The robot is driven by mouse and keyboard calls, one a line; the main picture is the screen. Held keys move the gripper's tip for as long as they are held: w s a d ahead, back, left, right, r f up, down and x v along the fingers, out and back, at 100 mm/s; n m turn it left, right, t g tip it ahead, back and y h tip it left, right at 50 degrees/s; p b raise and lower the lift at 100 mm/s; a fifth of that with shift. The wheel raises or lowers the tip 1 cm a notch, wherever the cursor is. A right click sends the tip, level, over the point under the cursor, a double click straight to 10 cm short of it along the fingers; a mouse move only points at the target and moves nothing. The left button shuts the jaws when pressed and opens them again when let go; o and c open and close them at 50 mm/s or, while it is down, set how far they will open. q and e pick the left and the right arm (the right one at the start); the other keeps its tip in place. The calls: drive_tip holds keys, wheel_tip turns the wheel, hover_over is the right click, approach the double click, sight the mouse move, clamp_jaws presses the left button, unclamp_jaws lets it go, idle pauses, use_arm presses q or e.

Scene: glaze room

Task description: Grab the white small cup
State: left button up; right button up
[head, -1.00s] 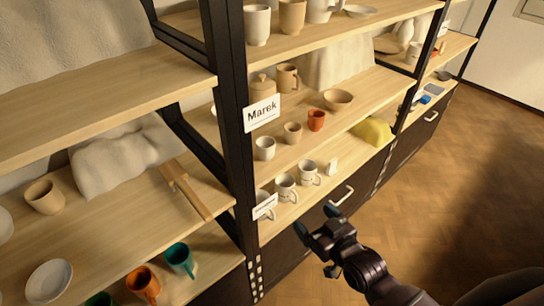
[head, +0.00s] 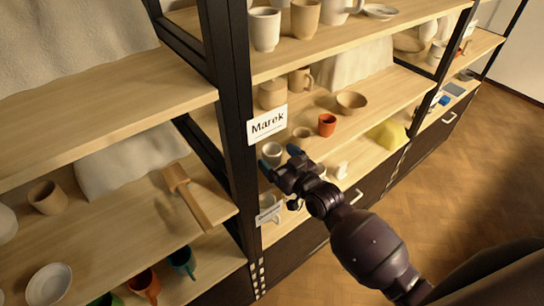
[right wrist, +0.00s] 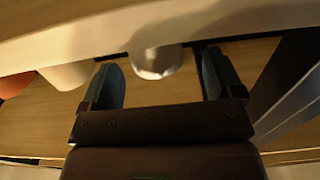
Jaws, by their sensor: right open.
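The small white cup (head: 272,149) stands on the middle shelf behind the Marek label, partly hidden by my right gripper. My right gripper (head: 279,158) is open at the front of that shelf, with its fingers close to the cup. No contact can be made out. My left gripper is not in view.
A small beige cup (head: 302,133) and an orange cup (head: 327,125) stand to the right on the same shelf. The Marek label (head: 267,125) and a dark post (head: 228,110) are close on the left.

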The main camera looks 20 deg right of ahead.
sight(278, 157)
drive_tip(key=shift+x, duration=1.75)
drive_tip(key=shift+d+f, duration=0.1)
drive_tip(key=shift+d, duration=0.05)
drive_tip(key=shift+c, duration=0.5)
drive_tip(key=c, duration=1)
